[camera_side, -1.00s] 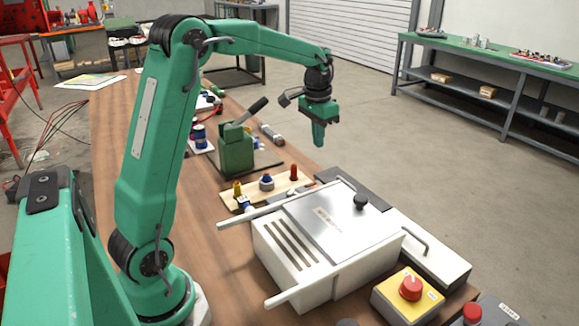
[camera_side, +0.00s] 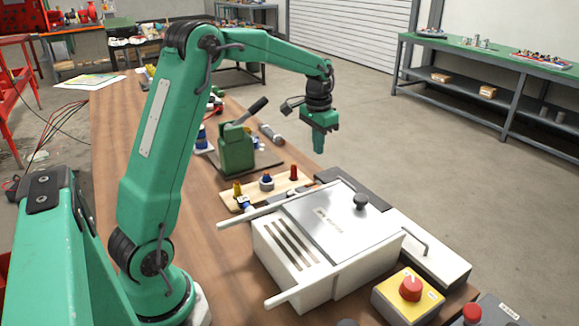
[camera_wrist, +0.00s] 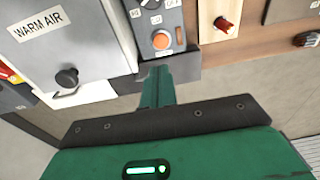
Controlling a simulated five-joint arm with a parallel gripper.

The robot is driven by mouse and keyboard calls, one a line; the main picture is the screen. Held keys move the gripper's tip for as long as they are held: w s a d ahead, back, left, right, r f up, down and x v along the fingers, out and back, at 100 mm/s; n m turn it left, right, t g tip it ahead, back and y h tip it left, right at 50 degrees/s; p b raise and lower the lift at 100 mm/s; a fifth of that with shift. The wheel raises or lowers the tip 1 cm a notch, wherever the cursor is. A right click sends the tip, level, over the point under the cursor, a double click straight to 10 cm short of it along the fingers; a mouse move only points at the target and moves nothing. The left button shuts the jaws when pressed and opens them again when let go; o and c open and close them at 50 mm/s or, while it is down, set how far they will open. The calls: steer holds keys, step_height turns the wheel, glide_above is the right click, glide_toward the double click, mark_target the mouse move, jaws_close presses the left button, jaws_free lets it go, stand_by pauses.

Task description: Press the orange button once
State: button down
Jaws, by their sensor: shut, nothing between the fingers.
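The orange button (camera_wrist: 162,40) is a small round button on a grey control panel (camera_wrist: 143,22) in the wrist view. My gripper (camera_wrist: 157,75) is shut and empty. In that view its fingertips appear just below the button, near the panel's dark edge; I cannot tell the gap in depth. In the side view my gripper (camera_side: 319,145) points down, raised above the bench behind the metal-lidded box (camera_side: 330,215). The orange button cannot be made out in the side view.
The box's lid has a black knob (camera_side: 361,202). A wooden board (camera_side: 262,190) with coloured pegs lies left of the box, and a green lever device (camera_side: 237,150) stands behind it. A red knob on a yellow box (camera_side: 410,288) is at the front right.

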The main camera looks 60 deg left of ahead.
mark_target(318, 180)
steer(key=f, duration=1.2)
steer(key=shift+w+a+f, duration=0.15)
steer(key=shift+w+a, duration=0.05)
steer(key=shift+w, duration=0.2)
steer(key=shift+f, duration=0.1)
steer(key=shift+f, duration=1.1)
steer(key=shift+s, duration=0.1)
steer(key=shift+r, duration=0.1)
step_height(318, 180, up, 15)
steer(key=shift+s+d, duration=0.15)
